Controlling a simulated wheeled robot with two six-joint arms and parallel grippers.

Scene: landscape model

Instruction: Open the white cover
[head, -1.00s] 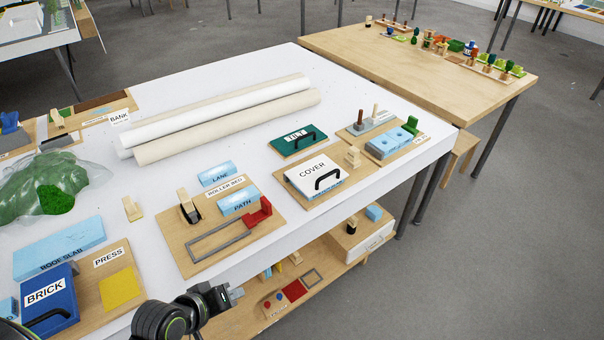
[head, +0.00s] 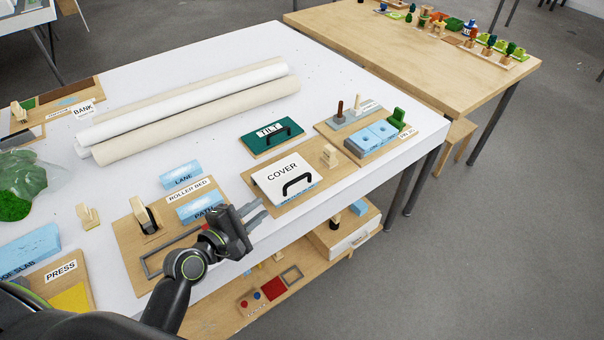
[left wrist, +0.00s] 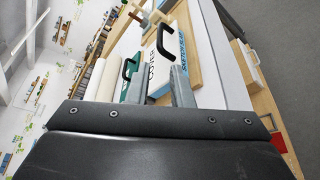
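The white cover (head: 272,180) lies flat on its wooden board (head: 252,178), with the word COVER and a black arched handle (head: 298,184) at its front right side. My left gripper (head: 263,207) is open and empty, just left of and in front of the cover, with its fingers pointing towards the handle side. In the left wrist view the two grey fingers (left wrist: 160,85) stand apart, with the cover (left wrist: 155,62) and its handle (left wrist: 168,38) beyond them. The fingers look clear of the handle. My right gripper is not in view.
A wooden peg (head: 330,155) stands on the board beside the cover. The green TILT panel (head: 262,143) with its own handle is behind. The blue PATH block (head: 196,208) and roller-bed board (head: 128,238) are close to my left arm. A shelf (head: 215,312) lies below the table edge.

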